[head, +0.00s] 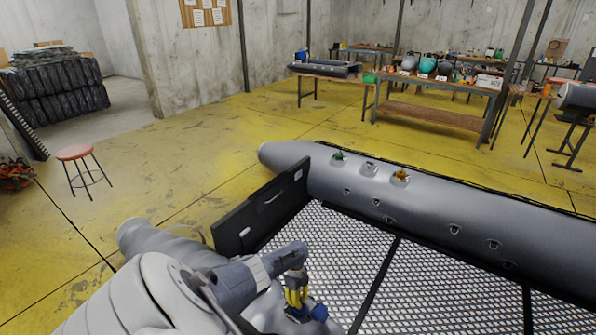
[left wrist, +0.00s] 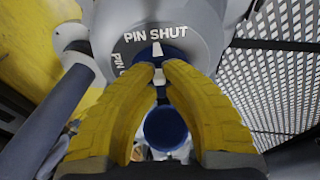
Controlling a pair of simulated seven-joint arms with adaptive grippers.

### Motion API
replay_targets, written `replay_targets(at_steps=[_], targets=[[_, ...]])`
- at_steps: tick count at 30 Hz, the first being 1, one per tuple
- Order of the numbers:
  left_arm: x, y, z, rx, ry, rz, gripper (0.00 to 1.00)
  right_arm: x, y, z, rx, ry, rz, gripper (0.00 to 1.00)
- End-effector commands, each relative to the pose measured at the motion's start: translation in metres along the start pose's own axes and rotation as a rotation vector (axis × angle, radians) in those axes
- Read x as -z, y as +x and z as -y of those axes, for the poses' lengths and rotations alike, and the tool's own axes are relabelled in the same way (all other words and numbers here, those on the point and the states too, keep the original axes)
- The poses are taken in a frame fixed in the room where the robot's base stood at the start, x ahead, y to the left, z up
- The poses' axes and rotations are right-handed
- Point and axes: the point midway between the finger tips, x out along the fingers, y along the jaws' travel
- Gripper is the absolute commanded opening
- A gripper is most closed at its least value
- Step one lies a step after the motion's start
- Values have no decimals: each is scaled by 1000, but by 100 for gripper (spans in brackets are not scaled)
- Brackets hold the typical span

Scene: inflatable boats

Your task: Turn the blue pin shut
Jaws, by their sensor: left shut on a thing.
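In the left wrist view, the yellow fingers of my left gripper (left wrist: 162,75) meet over the blue pin (left wrist: 147,54) in a grey valve ring. The ring (left wrist: 155,34) reads "PIN SHUT" at its top, and a second "PIN" label sits to the left, its rest hidden by a finger. A white mark shows at the fingertips below the "PIN SHUT" words. A round blue piece (left wrist: 165,128) shows between the fingers, lower down. In the head view, my left gripper (head: 296,302) points down at the near grey tube, with a blue round piece (head: 319,312) beside it. My right gripper is out of view.
The boat's far grey tube (head: 420,196) carries several valves, with green and orange ones. A black board (head: 262,208) stands across the boat, beside the mesh floor (head: 340,250). Workbenches (head: 430,113) and a red stool (head: 75,152) stand farther back on yellow floor.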

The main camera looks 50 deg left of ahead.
Motion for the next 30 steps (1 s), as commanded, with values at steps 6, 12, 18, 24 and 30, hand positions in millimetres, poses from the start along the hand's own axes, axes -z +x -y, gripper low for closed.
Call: replay_targets(at_steps=[6,12,18,24,30], targets=[[0,1,-1,-5,16,0,0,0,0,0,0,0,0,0],[0,1,-1,-5,16,0,0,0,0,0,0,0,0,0],[0,1,-1,-5,16,0,19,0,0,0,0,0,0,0],[0,0,0,-4,16,0,33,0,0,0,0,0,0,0],[0,0,0,-3,16,0,33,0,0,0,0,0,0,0]])
